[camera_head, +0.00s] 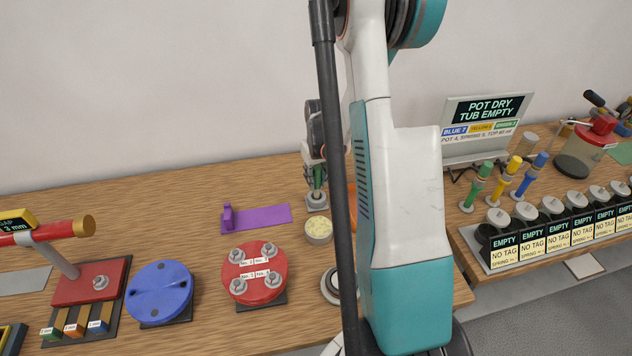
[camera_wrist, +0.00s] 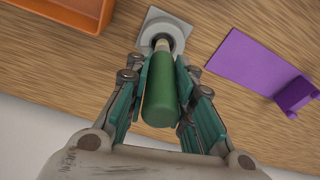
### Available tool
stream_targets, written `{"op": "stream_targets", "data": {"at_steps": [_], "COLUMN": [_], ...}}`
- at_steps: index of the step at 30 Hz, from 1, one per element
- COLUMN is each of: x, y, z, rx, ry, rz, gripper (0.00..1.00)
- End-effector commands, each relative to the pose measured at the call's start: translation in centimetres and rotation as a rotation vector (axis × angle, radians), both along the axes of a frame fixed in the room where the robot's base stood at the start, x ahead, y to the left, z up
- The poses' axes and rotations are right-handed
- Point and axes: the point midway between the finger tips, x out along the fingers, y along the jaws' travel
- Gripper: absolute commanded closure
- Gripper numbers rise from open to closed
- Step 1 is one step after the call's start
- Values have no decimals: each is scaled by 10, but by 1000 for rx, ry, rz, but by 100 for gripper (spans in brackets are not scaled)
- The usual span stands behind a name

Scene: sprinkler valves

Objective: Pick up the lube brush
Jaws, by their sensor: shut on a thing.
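The lube brush shows in the wrist view as a green cylindrical handle (camera_wrist: 161,92), with its far end in a grey round holder (camera_wrist: 165,27) on a square base. My gripper (camera_wrist: 166,88) is shut on the green handle, one finger on each side. In the head view my gripper (camera_head: 316,175) is over the grey holder (camera_head: 317,201), and a bit of the green handle (camera_head: 318,178) shows between the fingers. The brush's bristle end is hidden inside the holder.
A purple stand (camera_head: 256,217) lies left of the holder and a pot of pale yellow stuff (camera_head: 318,231) in front of it. An orange tray (camera_wrist: 75,12) is beside the holder. A red flange (camera_head: 254,272) and blue disc (camera_head: 160,291) stand nearer the front.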

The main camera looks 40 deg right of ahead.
Motion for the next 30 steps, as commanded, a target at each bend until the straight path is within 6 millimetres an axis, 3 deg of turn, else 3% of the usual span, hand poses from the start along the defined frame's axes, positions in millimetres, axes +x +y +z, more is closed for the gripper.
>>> {"op": "stream_targets", "data": {"at_steps": [12, 18, 24, 30], "x": [0, 0, 0, 0], "y": [0, 0, 0, 0], "z": [108, 149, 171, 176], "rx": [0, 0, 0, 0], "ry": [0, 0, 0, 0], "rz": [0, 0, 0, 0], "gripper": [100, 100, 100, 100]}}
